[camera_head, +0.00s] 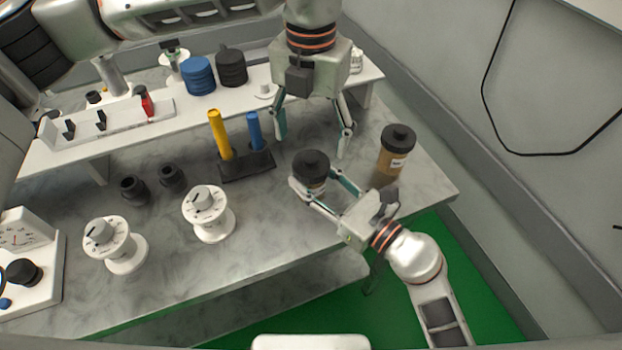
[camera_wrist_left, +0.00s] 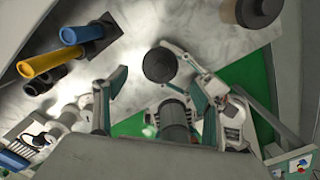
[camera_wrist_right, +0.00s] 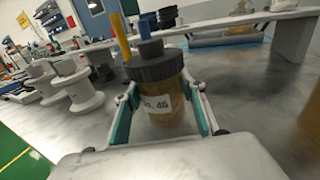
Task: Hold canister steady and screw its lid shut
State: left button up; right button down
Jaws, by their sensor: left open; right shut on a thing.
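The canister (camera_head: 318,188) stands on the metal table, with an amber body and a white label that shows in the right wrist view (camera_wrist_right: 158,104). Its dark ribbed lid (camera_head: 311,162) sits on top; it also shows in the left wrist view (camera_wrist_left: 160,65). My right gripper (camera_head: 314,184) is shut around the canister body, one finger on each side. My left gripper (camera_head: 312,140) is open and empty, pointing down above and just behind the lid, apart from it. I cannot tell how tightly the lid sits.
A second amber canister (camera_head: 391,164) with a dark lid stands to the right. A dark holder (camera_head: 246,167) with yellow and blue tubes stands to the left. White dial units (camera_head: 208,214) stand further left. A raised white shelf (camera_head: 130,124) runs along the back.

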pick_arm(q)
jog(key=shift+r, duration=2.75)
pick_arm(e)
jog(key=c, duration=1.2)
grip_release()
jog(key=v, duration=1.2)
